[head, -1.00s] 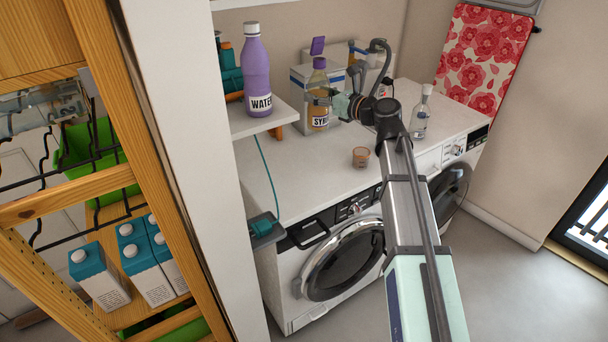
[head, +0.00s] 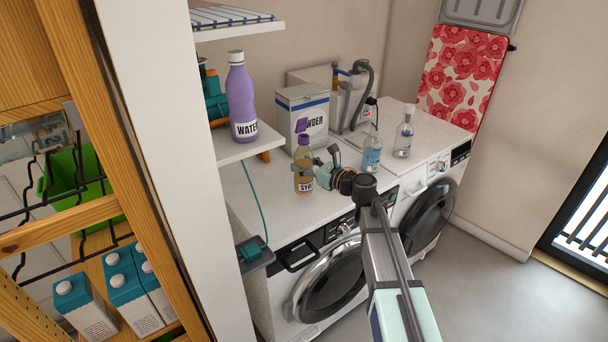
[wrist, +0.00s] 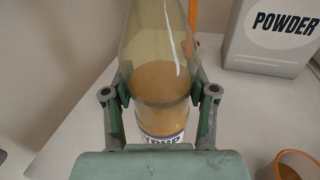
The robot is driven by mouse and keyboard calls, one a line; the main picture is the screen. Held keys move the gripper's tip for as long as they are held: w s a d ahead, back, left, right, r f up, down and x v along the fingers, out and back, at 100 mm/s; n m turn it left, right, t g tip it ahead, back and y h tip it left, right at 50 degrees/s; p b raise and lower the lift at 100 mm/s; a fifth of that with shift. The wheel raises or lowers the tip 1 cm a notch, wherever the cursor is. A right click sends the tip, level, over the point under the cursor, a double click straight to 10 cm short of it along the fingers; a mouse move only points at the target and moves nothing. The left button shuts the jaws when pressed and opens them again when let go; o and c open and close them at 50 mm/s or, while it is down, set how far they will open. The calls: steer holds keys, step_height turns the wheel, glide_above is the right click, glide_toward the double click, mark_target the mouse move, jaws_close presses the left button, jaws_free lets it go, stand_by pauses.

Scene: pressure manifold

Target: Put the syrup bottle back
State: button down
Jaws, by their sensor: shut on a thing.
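The syrup bottle (head: 303,167) is amber and clear, with a "SYRUP"-type label and a purple top that looks flipped open. It stands roughly upright over the left part of the white counter, in front of the powder box. My gripper (head: 318,176) reaches it from the right and is shut on its body. In the wrist view the bottle (wrist: 160,85) sits between both fingers, with brown liquid inside and its label partly hidden by my gripper. I cannot tell whether its base touches the counter.
A white powder box (head: 301,112) stands behind the bottle. A small brown cup (wrist: 296,165) is close at the right. Two clear bottles (head: 372,155) (head: 403,138) stand further right. A purple water bottle (head: 241,100) stands on the shelf (head: 228,150) at left, which overhangs the counter.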

steer(key=shift+f, duration=1.9)
steer(key=shift+f, duration=0.1)
steer(key=shift+c, duration=1.7)
jaws_free()
steer(key=shift+s+d, duration=0.1)
steer(key=b+v, duration=0.1)
steer(key=v, duration=1)
steer(key=shift+s+d+b, duration=0.3)
steer(key=shift+b, duration=0.1)
